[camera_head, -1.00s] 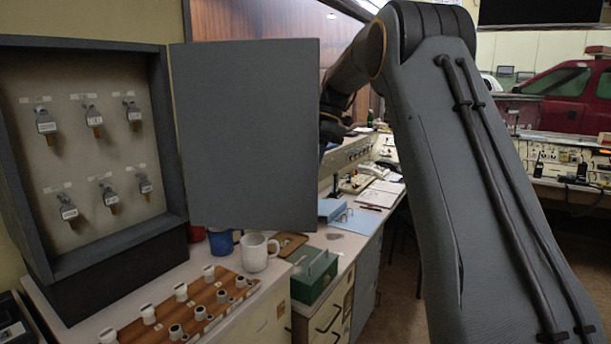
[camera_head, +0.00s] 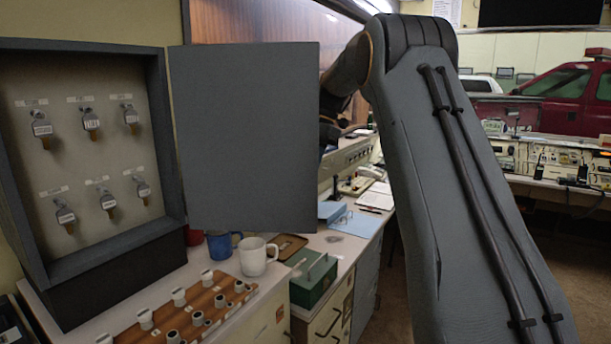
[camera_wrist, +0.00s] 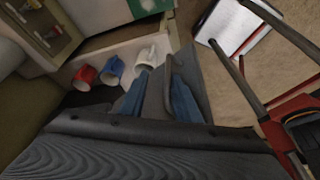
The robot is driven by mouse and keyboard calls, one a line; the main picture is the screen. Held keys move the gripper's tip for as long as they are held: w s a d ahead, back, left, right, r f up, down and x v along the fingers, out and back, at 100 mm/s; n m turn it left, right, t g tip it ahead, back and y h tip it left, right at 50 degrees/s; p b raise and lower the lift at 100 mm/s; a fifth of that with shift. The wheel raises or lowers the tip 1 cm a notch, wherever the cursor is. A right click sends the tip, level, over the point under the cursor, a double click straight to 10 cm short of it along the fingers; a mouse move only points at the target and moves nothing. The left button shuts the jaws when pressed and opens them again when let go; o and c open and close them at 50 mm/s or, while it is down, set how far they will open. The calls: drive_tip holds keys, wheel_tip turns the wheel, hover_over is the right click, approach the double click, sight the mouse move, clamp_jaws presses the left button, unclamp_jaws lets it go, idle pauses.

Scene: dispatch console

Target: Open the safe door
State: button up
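The safe (camera_head: 95,262) is a dark grey wall box at the left of the head view, with several tagged keys hanging inside. Its grey door (camera_head: 245,135) stands swung open to the right, so the inside shows. In the wrist view the door (camera_wrist: 190,65) shows nearly edge-on, with a curved grey handle (camera_wrist: 168,88) on its face. My gripper (camera_wrist: 160,80) has two blue fingers spread apart, one on each side of the handle. I cannot tell whether either touches it. In the head view the door hides most of my gripper.
Below the door stand a white mug (camera_head: 259,257), a blue mug (camera_head: 220,245) and a wooden rack (camera_head: 222,305) with pale pegs. A green box (camera_head: 314,280) and papers lie farther along the desk. Floor (camera_head: 405,300) is clear between desk and arm.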

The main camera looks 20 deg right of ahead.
drive_tip(key=shift+d, duration=0.2)
idle(0.3)
drive_tip(key=b+v, duration=0.1)
drive_tip(key=v, duration=0.6)
drive_tip(key=shift+r+b, duration=0.4)
drive_tip(key=shift+d, duration=0.1)
